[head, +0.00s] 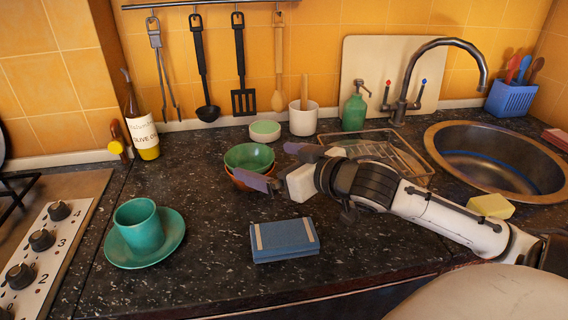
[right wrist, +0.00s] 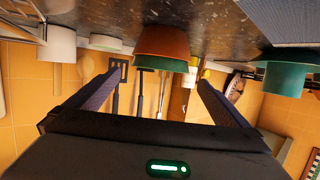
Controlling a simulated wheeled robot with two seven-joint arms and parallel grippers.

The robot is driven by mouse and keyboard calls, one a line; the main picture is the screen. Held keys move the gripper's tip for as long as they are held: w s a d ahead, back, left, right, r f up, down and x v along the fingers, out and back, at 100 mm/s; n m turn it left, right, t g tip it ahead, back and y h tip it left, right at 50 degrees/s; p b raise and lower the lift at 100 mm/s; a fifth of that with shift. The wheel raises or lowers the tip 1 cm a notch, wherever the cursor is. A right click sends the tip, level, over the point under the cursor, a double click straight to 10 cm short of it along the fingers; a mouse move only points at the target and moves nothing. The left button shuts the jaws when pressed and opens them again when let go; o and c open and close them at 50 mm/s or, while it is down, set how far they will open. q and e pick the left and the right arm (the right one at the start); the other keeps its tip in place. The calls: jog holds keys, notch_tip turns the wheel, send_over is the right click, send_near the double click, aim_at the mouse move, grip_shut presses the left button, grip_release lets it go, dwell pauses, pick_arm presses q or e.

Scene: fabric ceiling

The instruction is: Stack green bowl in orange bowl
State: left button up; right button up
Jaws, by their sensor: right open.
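The green bowl (head: 249,156) sits nested in the orange bowl (head: 238,184) on the dark counter, left of my right gripper. Only a strip of the orange bowl shows in the head view, partly behind a gripper finger. In the upside-down right wrist view the orange bowl (right wrist: 162,42) shows its side, with the green bowl's rim (right wrist: 160,63) projecting from it. My right gripper (head: 277,166) is open beside the bowls, with its fingers spread and nothing held between them. My left gripper is not in view.
A teal cup (head: 139,226) on a saucer (head: 117,247) stands at left. A blue box (head: 284,241) lies in front of the bowls. Behind are a small green-topped dish (head: 265,131), a white pot (head: 303,120) and a green soap bottle (head: 354,112). A wire rack (head: 425,165) stands near the sink.

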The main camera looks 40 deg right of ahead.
jog(key=shift+v, duration=2)
